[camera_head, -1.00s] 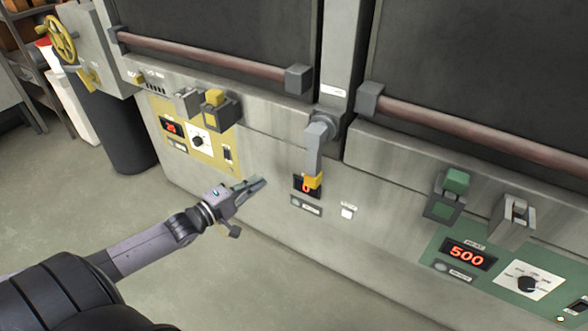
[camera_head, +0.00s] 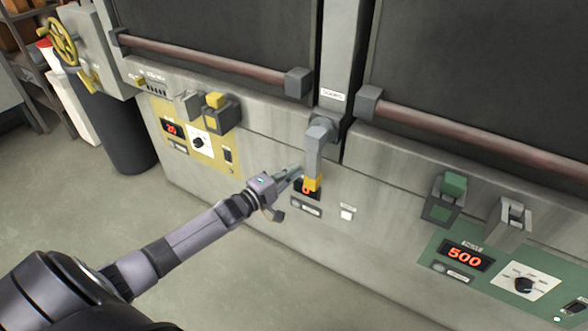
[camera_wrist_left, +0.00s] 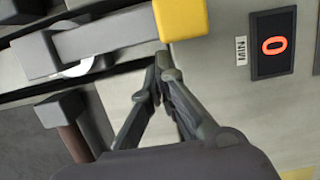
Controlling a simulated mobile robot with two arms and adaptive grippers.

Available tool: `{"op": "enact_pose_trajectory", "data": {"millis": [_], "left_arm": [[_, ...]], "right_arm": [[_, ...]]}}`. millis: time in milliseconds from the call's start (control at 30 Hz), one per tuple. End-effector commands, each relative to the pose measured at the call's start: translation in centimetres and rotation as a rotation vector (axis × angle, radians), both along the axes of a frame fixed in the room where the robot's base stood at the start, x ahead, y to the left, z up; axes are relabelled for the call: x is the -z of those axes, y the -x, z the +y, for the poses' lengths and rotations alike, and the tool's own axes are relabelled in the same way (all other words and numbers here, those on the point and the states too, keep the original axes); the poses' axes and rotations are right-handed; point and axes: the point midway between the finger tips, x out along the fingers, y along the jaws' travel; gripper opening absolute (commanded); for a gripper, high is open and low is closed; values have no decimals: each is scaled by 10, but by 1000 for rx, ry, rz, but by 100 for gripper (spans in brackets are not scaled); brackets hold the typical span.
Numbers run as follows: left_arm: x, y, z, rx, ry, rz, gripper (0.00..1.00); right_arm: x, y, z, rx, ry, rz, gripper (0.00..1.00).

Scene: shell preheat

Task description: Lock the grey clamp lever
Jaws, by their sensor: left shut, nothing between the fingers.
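The grey clamp lever (camera_head: 315,150) hangs down from its pivot on the post between the two oven doors, with a yellow tip (camera_head: 313,183) at its lower end. In the left wrist view the grey lever arm (camera_wrist_left: 105,42) runs across the top to the yellow tip (camera_wrist_left: 181,17). My left gripper (camera_head: 297,171) is shut and empty, just left of the lever's lower end. In the wrist view its fingertips (camera_wrist_left: 162,62) are close to the yellow tip; whether they touch it I cannot tell. My right gripper is not in view.
A small red display (camera_head: 305,188) reading 0 sits behind the yellow tip. A yellow control panel (camera_head: 215,160) is on the left and a green panel (camera_head: 490,250) reading 500 on the right. Door handle bars (camera_head: 220,60) stick out above.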

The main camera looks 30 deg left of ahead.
Motion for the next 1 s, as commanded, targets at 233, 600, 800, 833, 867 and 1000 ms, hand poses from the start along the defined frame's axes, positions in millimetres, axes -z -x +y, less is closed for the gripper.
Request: {"op": "enact_pose_trajectory", "data": {"millis": [233,600,800,833,867,1000], "left_arm": [[0,0,-6,-1,-1,0,0],[1,0,-8,-1,16,0,0],[3,0,-12,-1,56,-1,0],[3,0,-13,0,60,-1,0],[3,0,-14,0,63,-2,0],[4,0,-17,0,86,-2,0]], "right_arm": [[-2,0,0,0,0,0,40],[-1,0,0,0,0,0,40],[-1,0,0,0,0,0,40],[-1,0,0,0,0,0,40],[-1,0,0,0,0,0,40],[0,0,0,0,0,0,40]]}}
